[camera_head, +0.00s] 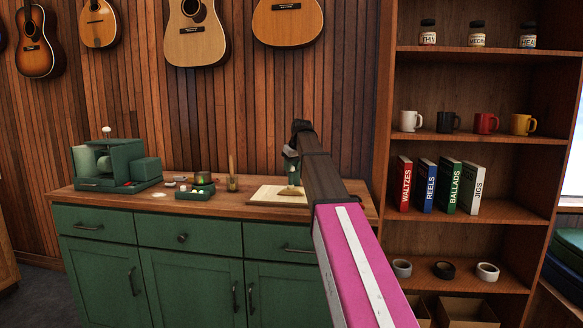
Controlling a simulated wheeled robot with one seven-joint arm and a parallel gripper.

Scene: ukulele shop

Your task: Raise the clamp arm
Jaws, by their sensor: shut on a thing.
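My arm reaches over the counter from the lower right, and its dark end bends down above a pale board (265,197) at the counter's right. My gripper (291,153) is small in the picture and partly behind the arm. It is shut on what appears to be the clamp arm, beside a green upright piece (293,172) at the back of the board. The arm hides most of this piece, and I cannot tell the clamp arm's angle. A small brown piece (290,191) lies on the board beneath it.
The wooden counter top (135,201) sits on a green cabinet (188,285). A green machine (118,165) stands at its left, a small green box (195,193) and a brown upright (232,175) mid-counter. A shelf unit (478,141) with mugs and books stands close right of my arm.

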